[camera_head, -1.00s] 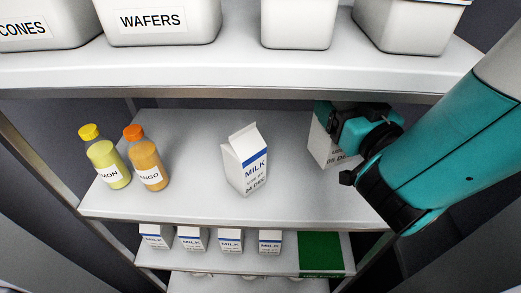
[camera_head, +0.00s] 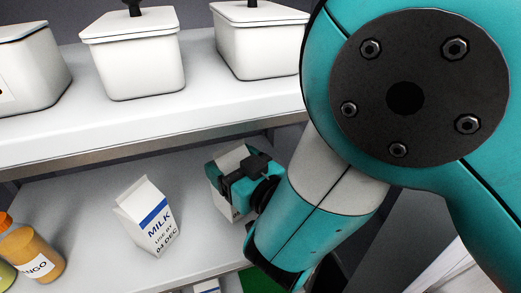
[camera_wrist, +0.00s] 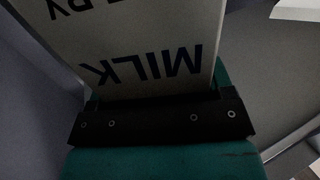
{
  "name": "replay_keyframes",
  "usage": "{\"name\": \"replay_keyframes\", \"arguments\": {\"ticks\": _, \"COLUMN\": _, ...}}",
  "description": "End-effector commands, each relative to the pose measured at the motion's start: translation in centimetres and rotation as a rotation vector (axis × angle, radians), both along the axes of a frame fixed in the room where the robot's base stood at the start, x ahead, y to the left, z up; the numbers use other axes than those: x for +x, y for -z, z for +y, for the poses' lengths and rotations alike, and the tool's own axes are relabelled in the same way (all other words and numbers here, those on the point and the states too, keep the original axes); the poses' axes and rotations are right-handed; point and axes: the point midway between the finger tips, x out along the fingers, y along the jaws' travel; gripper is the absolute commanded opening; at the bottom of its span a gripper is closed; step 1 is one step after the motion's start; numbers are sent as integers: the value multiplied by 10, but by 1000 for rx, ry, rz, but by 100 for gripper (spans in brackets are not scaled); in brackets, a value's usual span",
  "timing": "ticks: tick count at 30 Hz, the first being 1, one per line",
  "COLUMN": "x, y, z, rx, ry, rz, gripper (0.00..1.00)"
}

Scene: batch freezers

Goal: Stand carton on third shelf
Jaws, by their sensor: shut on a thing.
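My gripper (camera_head: 238,183) is shut on a white milk carton (camera_head: 222,205), seen at the right part of the middle shelf (camera_head: 98,185). The gripper hides much of this carton in the head view. It looks roughly upright; I cannot tell whether its base touches the shelf. In the wrist view the held carton (camera_wrist: 135,50) fills the upper middle, its dark MILK lettering upside down. Another milk carton (camera_head: 150,215), with a blue band, stands upright on the same shelf, left of my gripper and apart from it.
An orange-capped mango bottle (camera_head: 32,252) stands at the left, with a yellow-green bottle partly cut off. The upper shelf (camera_head: 200,118) bears white lidded tubs (camera_head: 135,65) above my gripper. A green patch (camera_head: 262,279) shows on the lower shelf.

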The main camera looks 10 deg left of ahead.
Motion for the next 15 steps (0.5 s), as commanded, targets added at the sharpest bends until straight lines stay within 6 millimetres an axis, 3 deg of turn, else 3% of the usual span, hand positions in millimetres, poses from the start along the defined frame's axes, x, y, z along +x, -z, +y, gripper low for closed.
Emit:
{"name": "replay_keyframes", "arguments": {"ticks": 4, "x": 0, "y": 8, "z": 1, "rx": 0, "ry": -1, "rz": -1, "gripper": 3}}
{"name": "replay_keyframes", "arguments": {"ticks": 10, "x": -2, "y": 37, "z": 2, "rx": -1, "ry": -5, "rz": -2, "gripper": 3}}
{"name": "replay_keyframes", "arguments": {"ticks": 15, "x": -2, "y": 38, "z": 3, "rx": 1, "ry": -6, "rz": -2, "gripper": 3}}
